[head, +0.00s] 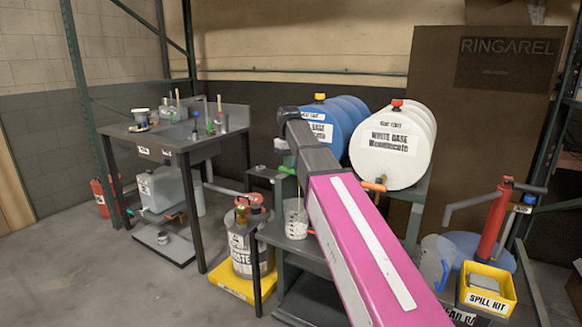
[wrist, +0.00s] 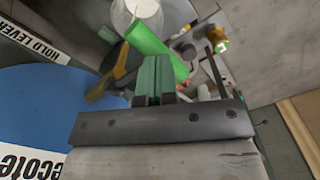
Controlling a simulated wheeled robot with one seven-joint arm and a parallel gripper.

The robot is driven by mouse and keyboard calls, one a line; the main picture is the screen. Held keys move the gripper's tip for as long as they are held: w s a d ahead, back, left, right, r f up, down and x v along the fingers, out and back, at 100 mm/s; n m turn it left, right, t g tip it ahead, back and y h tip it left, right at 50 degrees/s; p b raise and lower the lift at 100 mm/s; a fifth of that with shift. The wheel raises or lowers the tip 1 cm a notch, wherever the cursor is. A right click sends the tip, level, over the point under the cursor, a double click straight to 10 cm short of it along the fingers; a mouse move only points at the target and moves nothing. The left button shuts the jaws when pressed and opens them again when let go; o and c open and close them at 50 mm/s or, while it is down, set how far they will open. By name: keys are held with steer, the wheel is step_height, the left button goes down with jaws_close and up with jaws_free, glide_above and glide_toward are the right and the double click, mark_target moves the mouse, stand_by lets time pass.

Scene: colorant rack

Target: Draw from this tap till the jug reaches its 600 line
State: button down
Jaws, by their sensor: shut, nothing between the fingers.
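A clear jug (head: 296,221) stands on the dark shelf under the front of the blue drum (head: 322,130). Something whitish shows in its lower part; its marks are too small to read. My gripper (wrist: 154,78) is shut and empty, close to the drum's tap. In the wrist view a green cylinder (wrist: 158,47) and an orange-brown lever (wrist: 112,78) lie just beyond the fingertips; I cannot tell whether they touch. The blue drum (wrist: 45,105) fills the left side there. My arm hides most of the tap in the head view.
A white drum (head: 391,150) with an orange tap (head: 374,184) lies to the right. A waste can (head: 250,245) stands on a yellow tray at left. A work table (head: 180,135) stands behind left. A yellow spill kit (head: 486,288) is at right. Floor at left is clear.

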steer(key=shift+f, duration=1.45)
steer(key=shift+r, duration=0.1)
stand_by(5.4)
steer(key=shift+r, duration=1.7)
